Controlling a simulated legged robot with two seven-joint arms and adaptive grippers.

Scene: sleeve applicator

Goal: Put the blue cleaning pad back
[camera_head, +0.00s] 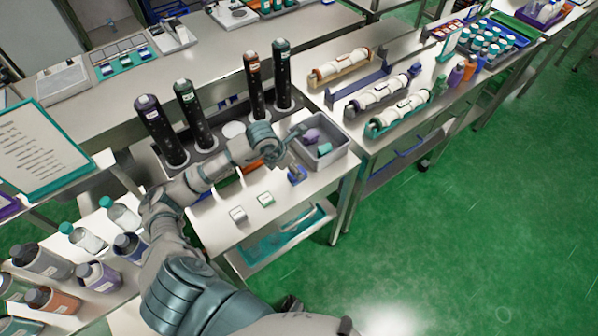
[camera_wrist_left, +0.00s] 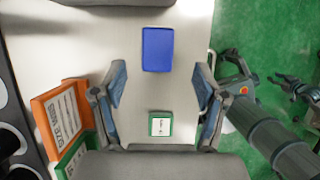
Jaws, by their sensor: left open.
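The blue cleaning pad (camera_wrist_left: 158,48) lies flat on the white table top, just beyond my left fingertips in the left wrist view. In the head view it is a small blue piece (camera_head: 298,175) in front of the grey bin. My left gripper (camera_wrist_left: 158,78) is open and empty above the table, with its fingers apart on either side of a line to the pad. In the head view the left gripper (camera_head: 284,160) hangs over the table near the bin. At the right of the left wrist view is what looks like my right gripper (camera_wrist_left: 288,84), too small to judge.
A grey bin (camera_head: 342,153) with purple and teal pieces stands behind the pad. A green-edged block (camera_head: 265,199) and a whitish block (camera_head: 237,214) lie on the table. Tall black cylinders (camera_head: 196,115) stand behind. An orange labelled box (camera_wrist_left: 62,115) is at the left.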

